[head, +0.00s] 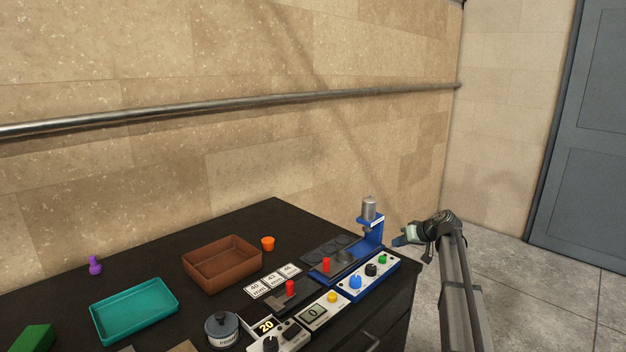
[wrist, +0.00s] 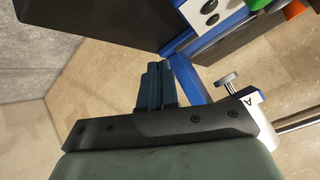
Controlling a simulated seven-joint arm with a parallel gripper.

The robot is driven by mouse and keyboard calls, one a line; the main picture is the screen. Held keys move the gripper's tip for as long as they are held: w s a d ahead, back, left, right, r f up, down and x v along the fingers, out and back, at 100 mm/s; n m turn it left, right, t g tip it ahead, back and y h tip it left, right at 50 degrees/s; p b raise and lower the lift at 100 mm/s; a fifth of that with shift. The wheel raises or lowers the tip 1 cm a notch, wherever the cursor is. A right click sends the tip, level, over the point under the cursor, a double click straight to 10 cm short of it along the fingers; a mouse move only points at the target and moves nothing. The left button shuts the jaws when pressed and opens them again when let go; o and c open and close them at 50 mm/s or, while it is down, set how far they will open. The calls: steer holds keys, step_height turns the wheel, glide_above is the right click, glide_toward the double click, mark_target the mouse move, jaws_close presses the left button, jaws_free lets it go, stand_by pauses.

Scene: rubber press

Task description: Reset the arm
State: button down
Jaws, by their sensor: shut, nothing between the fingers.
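My arm reaches in from the lower right in the head view. My gripper (head: 399,241) is just right of the blue press (head: 371,233), beyond the table's right edge. In the wrist view its two dark blue fingers (wrist: 158,72) are together, with nothing seen between them. The press has a grey cylinder (head: 369,208) on top. Its control panel (head: 358,280) carries blue, black and green knobs. Part of the press frame (wrist: 199,88) shows behind the fingers in the wrist view. I cannot tell the exact gap between gripper and press.
The black table (head: 215,234) holds a brown tray (head: 222,276), a teal tray (head: 134,325), an orange cup (head: 268,243), a purple piece (head: 95,265), a green block (head: 34,338) and a grey weight (head: 222,328). Bare floor (head: 530,300) lies right of my arm.

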steer(key=w+d+f+m+t+h, duration=0.1)
steer(key=w+d+f+m+h, duration=0.15)
steer(key=d+f, duration=0.6)
steer(key=w+d+f+m+t+h, duration=0.1)
steer(key=w+d+f+m+t, duration=0.15)
steer(key=d, duration=1.15)
steer(key=s+f+g, duration=0.1)
steer(key=s+f, duration=0.1)
steer(key=f, duration=0.5)
steer(key=s+f+g, duration=0.1)
steer(key=s+f, duration=0.2)
steer(key=f, duration=0.3)
steer(key=s+a+f+g, duration=0.7)
steer(key=s+a+f, duration=1.8)
steer(key=s, duration=0.3)
steer(key=s+a+f+n+g, duration=0.15)
steer(key=s+a, duration=0.25)
steer(key=s, duration=0.5)
steer(key=s+a+f+g, duration=0.3)
steer(key=s+a, duration=0.1)
steer(key=s, duration=0.6)
steer(key=s+a+r+g+h, duration=0.1)
steer(key=s+a+g+h, duration=0.1)
steer(key=s, duration=2)
steer(key=shift+s+r+n+g+h, duration=0.3)
steer(key=shift+g+h, duration=0.25)
steer(key=shift+g, duration=0.45)
steer(key=shift+w, duration=0.15)
